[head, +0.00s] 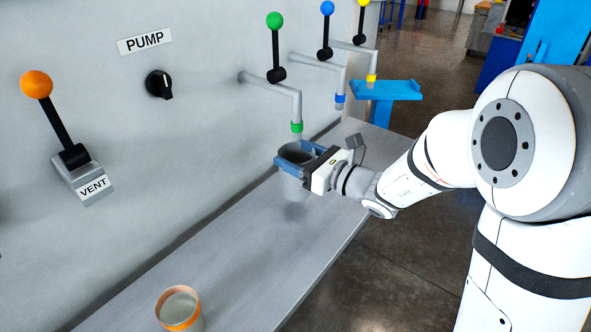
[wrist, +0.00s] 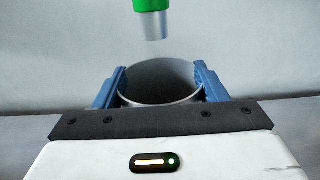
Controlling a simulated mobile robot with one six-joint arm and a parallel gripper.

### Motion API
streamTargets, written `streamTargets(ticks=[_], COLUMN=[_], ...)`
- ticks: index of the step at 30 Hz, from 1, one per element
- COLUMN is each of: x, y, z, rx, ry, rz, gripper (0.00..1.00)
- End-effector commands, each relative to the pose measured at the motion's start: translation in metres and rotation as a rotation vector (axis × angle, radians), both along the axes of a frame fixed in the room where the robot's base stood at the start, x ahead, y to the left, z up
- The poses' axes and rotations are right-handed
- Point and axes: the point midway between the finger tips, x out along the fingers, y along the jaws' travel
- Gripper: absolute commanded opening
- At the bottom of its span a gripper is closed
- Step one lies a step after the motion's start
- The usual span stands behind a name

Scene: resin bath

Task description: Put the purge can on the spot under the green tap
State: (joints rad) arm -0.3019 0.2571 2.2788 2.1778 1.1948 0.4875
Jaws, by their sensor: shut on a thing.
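The purge can is a grey metal can (head: 293,181), open at the top. My gripper (head: 296,153) is shut on it, with blue fingers on both sides near its rim. The can is upright and seems to be held a little above the grey bench, with a dark shadow below it. The green tap (head: 297,127) hangs just above the can's mouth. In the wrist view the can's rim (wrist: 160,98) is between the fingers (wrist: 160,88), and the tap's nozzle (wrist: 155,26) is above and behind it. The spot under the tap is hidden.
A cup with an orange rim (head: 180,308) stands on the near end of the bench (head: 235,240). A blue tap (head: 340,98) and a yellow tap (head: 371,79) are farther along. The grey panel has an orange VENT lever (head: 55,120) and a PUMP knob (head: 159,84). A blue stand (head: 385,90) is behind.

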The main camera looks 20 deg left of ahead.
Motion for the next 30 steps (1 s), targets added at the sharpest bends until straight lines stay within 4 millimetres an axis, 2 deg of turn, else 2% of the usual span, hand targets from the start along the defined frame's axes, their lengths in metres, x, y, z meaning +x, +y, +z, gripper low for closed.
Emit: streamTargets(ticks=[8, 19, 20, 27, 30], x=[-0.001, -0.001, -0.001, -0.001, -0.001], y=[0.001, 0.001, 0.001, 0.002, 0.002], z=[-0.034, -0.039, -0.039, -0.038, -0.038], rx=[0.000, 0.001, 0.000, 0.000, 0.000], ry=[0.003, -0.001, 0.000, 0.000, 0.000], rz=[0.002, 0.002, 0.003, 0.003, 0.003], gripper=[0.23, 0.23, 0.66, 0.86, 0.87])
